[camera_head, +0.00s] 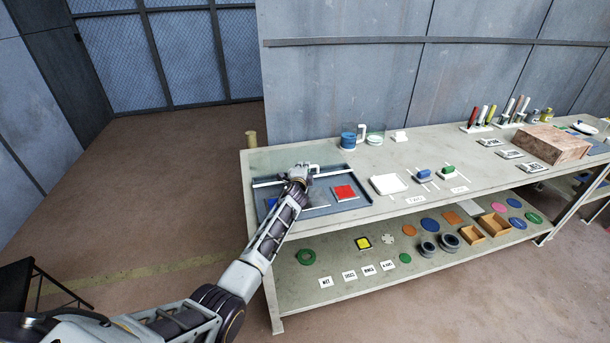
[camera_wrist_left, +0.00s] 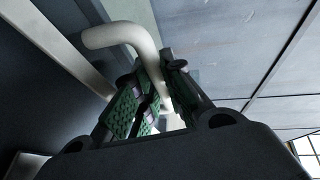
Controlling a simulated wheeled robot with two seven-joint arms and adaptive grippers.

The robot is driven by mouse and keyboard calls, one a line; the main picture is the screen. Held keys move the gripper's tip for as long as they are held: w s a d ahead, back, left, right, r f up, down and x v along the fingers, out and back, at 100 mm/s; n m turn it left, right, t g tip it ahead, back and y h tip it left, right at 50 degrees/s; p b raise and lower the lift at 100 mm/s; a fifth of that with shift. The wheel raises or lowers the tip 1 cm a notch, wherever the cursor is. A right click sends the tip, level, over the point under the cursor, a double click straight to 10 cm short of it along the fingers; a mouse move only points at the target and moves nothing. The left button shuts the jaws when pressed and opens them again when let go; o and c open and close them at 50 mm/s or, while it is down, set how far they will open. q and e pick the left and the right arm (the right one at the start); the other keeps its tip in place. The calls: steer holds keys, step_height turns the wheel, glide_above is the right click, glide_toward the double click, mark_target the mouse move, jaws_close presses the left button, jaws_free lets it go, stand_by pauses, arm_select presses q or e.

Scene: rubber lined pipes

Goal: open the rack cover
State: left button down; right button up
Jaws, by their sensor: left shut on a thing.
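A shallow blue-grey rack (camera_head: 357,197) lies at the left end of the table top, with white bars and a red square (camera_head: 344,192) and a blue square inside it. Which part is its cover is hard to tell. A white bent handle (camera_head: 314,168) stands near the rack's far side. My left gripper (camera_head: 301,172) reaches over the rack and is shut on this handle. In the left wrist view, the white handle (camera_wrist_left: 113,35) curves in between the green-padded fingers of the gripper (camera_wrist_left: 152,97). My arm hides part of the rack. My right gripper is not in view.
Behind the rack stand a blue round container (camera_head: 348,141) and a clear panel. A white tray (camera_head: 388,184) and small blocks lie to the right. A brown box (camera_head: 545,144) is farther right. The lower shelf (camera_head: 345,307) carries discs, rings and labels. A wall rises behind the table.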

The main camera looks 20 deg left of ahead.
arm_select(q)
steer(key=shift+w+a+f, duration=0.1)
steer(key=shift+w+a, duration=0.25)
steer(key=shift+w, duration=0.2)
steer(key=c, duration=1.8)
jaws_free()
steer(key=shift+o, duration=0.2)
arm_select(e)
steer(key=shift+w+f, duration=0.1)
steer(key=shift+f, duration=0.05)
